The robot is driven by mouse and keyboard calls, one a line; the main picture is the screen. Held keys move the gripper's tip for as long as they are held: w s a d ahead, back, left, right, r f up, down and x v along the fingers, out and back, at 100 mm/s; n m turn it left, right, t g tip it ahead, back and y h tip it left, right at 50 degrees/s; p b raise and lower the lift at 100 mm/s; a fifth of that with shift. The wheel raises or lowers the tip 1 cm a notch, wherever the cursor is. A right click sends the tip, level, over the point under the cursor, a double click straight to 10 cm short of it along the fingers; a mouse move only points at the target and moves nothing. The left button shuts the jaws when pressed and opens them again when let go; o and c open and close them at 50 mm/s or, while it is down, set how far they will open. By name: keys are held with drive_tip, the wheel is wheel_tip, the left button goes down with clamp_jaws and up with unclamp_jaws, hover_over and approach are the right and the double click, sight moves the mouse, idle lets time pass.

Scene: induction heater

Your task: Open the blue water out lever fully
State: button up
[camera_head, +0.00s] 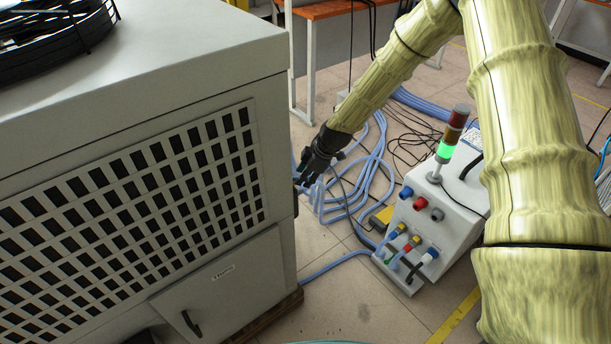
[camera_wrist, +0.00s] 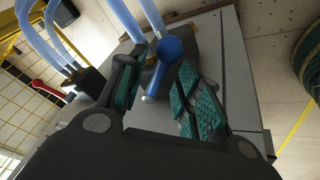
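In the wrist view the blue lever (camera_wrist: 169,49) has a round blue hub on a pipe fitting at the machine's grey side panel. Its arm slants down and left between my two fingers. My gripper (camera_wrist: 160,80) is open around the lever, with a teal-padded finger on either side; I cannot tell whether either pad touches it. In the head view my gripper (camera_head: 317,160) is at the right side of the large grey cabinet (camera_head: 200,60), where the blue lever is hidden.
A red lever (camera_wrist: 46,89) is on another fitting at left in the wrist view. Light-blue hoses (camera_wrist: 122,18) rise beside the fittings. In the head view, hoses and cables spread over the floor beside a white control box (camera_head: 440,215) with a green-lit signal tower (camera_head: 446,148).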

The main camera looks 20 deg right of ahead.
drive_tip(key=shift+a+f, duration=0.1)
drive_tip(key=shift+f, duration=0.2)
clamp_jaws()
drive_tip(key=shift+w, duration=0.1)
